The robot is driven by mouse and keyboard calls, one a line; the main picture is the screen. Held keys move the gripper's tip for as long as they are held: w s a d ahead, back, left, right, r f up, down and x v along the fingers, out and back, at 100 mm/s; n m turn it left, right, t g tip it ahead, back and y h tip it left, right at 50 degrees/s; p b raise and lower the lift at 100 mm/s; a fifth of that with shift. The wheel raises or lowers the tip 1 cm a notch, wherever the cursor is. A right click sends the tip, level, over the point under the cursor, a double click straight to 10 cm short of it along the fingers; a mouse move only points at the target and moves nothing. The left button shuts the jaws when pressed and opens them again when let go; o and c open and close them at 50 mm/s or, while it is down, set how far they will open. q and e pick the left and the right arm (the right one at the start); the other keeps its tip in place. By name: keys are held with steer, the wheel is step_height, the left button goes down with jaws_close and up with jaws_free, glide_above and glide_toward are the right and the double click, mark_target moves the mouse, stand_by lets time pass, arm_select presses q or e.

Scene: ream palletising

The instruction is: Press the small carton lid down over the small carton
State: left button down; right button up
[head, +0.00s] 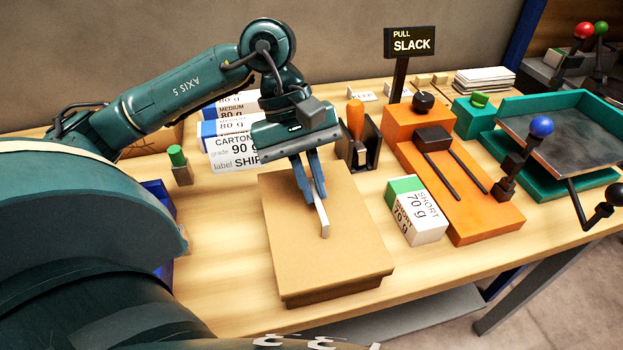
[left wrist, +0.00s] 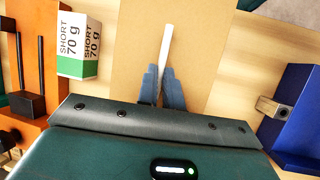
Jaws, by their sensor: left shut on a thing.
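The small carton lid (head: 300,260) is a flat tan cardboard cover lying over the small carton (head: 340,292), of which only a narrow band shows below the lid's front edge. The lid looks about level; how far down it sits is hard to tell. My right gripper is not in view.
A green-and-white ream labelled SHORT 70 g (head: 417,212) stands right of the carton, beside an orange machine (head: 475,225). Labelled reams (head: 232,150) stand behind. A holder with an orange handle (head: 356,120) is close behind the lid. A blue bin (left wrist: 300,125) lies to the carton's left.

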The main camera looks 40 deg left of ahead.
arm_select(q)
steer(key=shift+f+b, duration=0.35)
steer(key=c, duration=1.2)
jaws_free()
steer(key=shift+o, duration=0.2)
steer(key=shift+a+r, duration=0.1)
steer(key=shift+r, duration=0.15)
steer(key=shift+a+r, duration=0.1)
steer(key=shift+r, duration=0.15)
steer(key=shift+w+a+r, duration=0.1)
steer(key=shift+a+r, duration=0.1)
steer(key=shift+r, duration=0.25)
steer(key=shift+a+r, duration=0.1)
steer(key=shift+r, duration=0.05)
steer(key=shift+a+r, duration=0.15)
steer(key=shift+r, duration=0.15)
